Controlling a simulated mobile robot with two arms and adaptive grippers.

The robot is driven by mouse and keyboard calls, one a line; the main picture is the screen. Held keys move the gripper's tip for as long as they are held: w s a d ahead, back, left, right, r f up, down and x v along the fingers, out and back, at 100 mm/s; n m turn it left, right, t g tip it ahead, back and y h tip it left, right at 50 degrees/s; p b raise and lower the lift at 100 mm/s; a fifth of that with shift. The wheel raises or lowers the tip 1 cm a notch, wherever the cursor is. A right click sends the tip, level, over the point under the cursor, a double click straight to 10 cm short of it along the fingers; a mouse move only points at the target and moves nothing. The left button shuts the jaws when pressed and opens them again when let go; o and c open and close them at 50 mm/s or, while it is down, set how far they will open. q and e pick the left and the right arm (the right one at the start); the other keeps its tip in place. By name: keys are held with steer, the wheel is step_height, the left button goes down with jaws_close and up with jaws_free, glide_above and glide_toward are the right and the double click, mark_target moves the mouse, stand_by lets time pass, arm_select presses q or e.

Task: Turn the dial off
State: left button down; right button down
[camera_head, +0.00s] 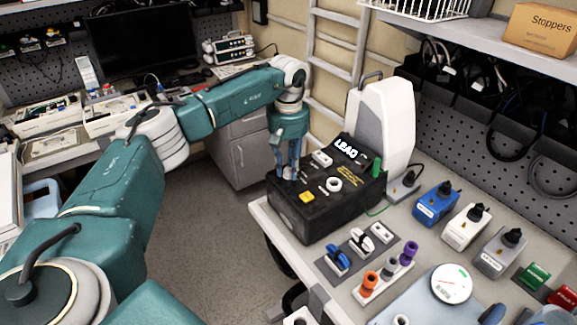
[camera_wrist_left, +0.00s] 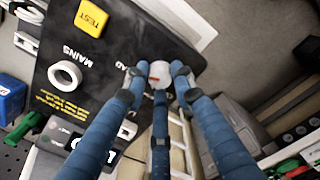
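The black tester box (camera_head: 290,218) stands on the bench corner with white and yellow controls on its top. My left gripper (camera_head: 289,174) points down over the box's far left part. In the left wrist view my left gripper (camera_wrist_left: 158,82) has its blue fingers spread around a small white dial (camera_wrist_left: 160,72) with a red mark. Small gaps seem to show beside the dial; contact cannot be told. The dial's label is partly hidden by a finger. A white ring-shaped socket (camera_wrist_left: 65,75) marked MAINS and a yellow TEST button (camera_wrist_left: 91,18) lie beside it. My right gripper is out of view.
A white upright case (camera_head: 384,125) stands behind the box. Blue, white and grey plug units (camera_head: 436,204) sit to the right. Switches, coloured sockets (camera_head: 370,283) and a round gauge (camera_head: 451,283) are in front. Open floor (camera_head: 215,240) lies left of the bench.

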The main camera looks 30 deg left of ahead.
arm_select(q)
steer(key=shift+n, duration=0.3)
steer(key=n, duration=0.3)
steer(key=shift+n, duration=0.3)
steer(key=n, duration=0.3)
steer(key=shift+r+n+b, duration=0.1)
steer(key=shift+n+b, duration=0.2)
steer(key=n, duration=0.3)
steer(key=shift+w+n, duration=0.1)
steer(key=shift+n, duration=0.2)
steer(key=n, duration=0.3)
steer(key=shift+n, duration=0.3)
steer(key=n, duration=1.1)
steer(key=shift+r+n, duration=0.1)
steer(key=shift+n, duration=0.3)
